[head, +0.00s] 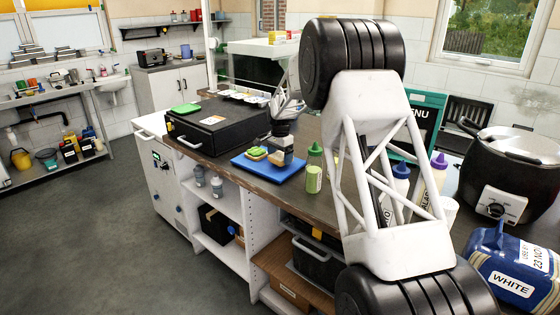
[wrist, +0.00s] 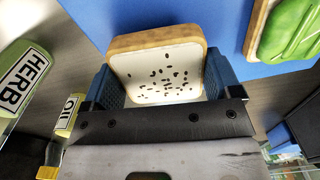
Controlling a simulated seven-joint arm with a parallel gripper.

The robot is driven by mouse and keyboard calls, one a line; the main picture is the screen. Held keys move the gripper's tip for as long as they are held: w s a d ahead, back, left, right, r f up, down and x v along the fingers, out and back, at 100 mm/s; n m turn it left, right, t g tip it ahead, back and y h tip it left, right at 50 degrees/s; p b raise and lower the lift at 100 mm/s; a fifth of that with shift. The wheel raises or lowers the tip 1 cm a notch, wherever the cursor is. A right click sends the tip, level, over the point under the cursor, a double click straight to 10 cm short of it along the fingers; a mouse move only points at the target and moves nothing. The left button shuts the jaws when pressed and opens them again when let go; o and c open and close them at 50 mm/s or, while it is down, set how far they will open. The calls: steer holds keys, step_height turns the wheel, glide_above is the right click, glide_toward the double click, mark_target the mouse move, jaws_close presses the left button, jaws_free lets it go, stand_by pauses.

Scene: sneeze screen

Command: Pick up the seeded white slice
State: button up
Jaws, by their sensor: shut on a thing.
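The seeded white slice (wrist: 160,75) has a pale face with dark seeds and a brown crust. In the wrist view it sits between the blue fingers of my gripper (wrist: 163,82), which is shut on it from both sides. The blue board (wrist: 225,25) lies behind it; I cannot tell whether the slice still touches the board. In the head view my gripper (head: 282,153) is over the right part of the blue board (head: 268,174), and the slice is hard to make out there.
A bread slice with green topping (wrist: 292,35) lies beside mine on the board. A green-capped bottle (head: 314,172) stands right of the board. A black case (head: 215,128) stands to its left. A black pot (head: 510,170) and blue bread bag (head: 515,262) are at the right.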

mark_target(280, 156)
step_height(280, 156, up, 8)
steer(key=shift+f, duration=0.1)
stand_by(0.4)
